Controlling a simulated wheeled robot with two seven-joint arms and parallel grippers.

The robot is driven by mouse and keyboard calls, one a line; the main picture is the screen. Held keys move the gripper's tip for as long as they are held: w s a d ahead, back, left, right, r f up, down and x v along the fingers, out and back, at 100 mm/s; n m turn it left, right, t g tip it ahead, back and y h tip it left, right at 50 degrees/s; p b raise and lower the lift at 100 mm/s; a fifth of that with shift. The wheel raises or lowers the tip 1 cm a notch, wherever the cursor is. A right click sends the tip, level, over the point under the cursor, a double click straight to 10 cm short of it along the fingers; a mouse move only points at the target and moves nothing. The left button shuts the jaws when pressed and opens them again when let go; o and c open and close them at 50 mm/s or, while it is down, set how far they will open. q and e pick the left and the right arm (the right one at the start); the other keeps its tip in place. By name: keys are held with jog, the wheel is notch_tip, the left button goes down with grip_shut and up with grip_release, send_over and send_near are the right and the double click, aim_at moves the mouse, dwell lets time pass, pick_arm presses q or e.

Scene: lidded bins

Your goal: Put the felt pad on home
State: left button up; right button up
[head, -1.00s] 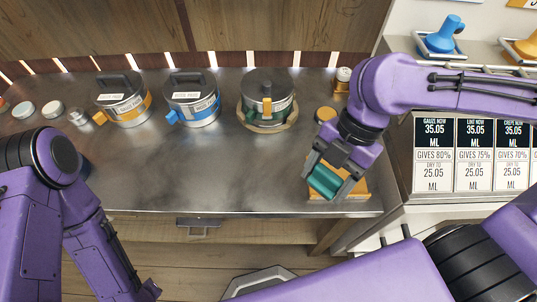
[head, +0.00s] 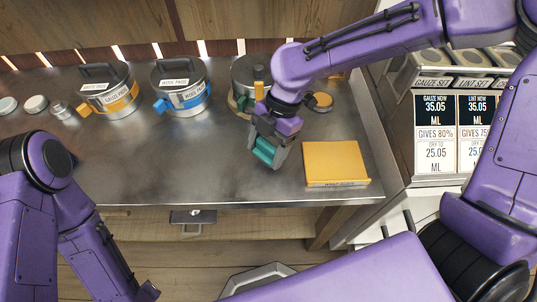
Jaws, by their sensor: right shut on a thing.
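My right gripper (head: 267,158) is shut on a small teal piece (head: 264,150), which seems to be the felt pad. It holds it over the steel counter (head: 190,168), left of a flat yellow block (head: 334,161). The fingers hide part of the piece. The block's front edge has a label too small to read, and I cannot tell which thing is home. My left gripper (head: 148,291) shows only in part at the bottom left, low in front of the counter, and its jaws are unclear.
Lidded steel bins with an orange (head: 106,90) and a blue (head: 181,88) band stand at the back. A third bin (head: 250,76) is partly behind my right arm. A small round yellow-topped item (head: 319,101) stands behind the block. The counter's front middle is clear.

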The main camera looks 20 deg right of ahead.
aim_at(267, 157)
jog(key=shift+f, duration=1.35)
jog(key=shift+s, duration=0.1)
jog(key=o, duration=0.9)
jog(key=shift+f, duration=0.15)
jog(key=shift+o, duration=0.2)
jog(key=p+v, duration=0.1)
jog(key=v, duration=1.1)
jog(key=shift+r, duration=0.2)
